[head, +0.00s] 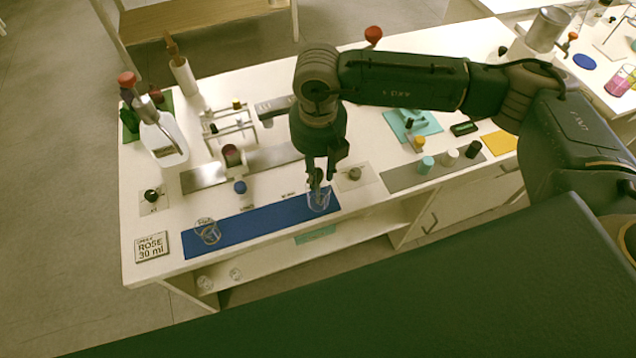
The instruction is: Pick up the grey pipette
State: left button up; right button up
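My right gripper (321,177) points down at the right end of the blue mat (265,222), at the rim of a small clear glass beaker (319,203). Its dark fingers overlap the beaker in the picture, and I cannot tell whether they are parted or hold something thin. No grey pipette shows clearly. A small grey-topped item (354,173) stands on a pale card just right of the gripper, apart from it; I cannot tell whether it is the pipette. My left gripper is not in view.
A second glass beaker (207,231) stands on the mat's left end, near the ROSE 30 ml sign (151,247). A white rack (230,125) and a wash bottle (165,140) stand behind.

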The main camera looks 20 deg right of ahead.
jog(key=shift+c, duration=1.3)
jog(key=shift+r, duration=0.3)
pick_arm(q)
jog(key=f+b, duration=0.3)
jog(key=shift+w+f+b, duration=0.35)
jog(key=shift+b, duration=0.05)
pick_arm(e)
notch_tip(320, 180, up, 20)
jog(key=shift+f, duration=0.25)
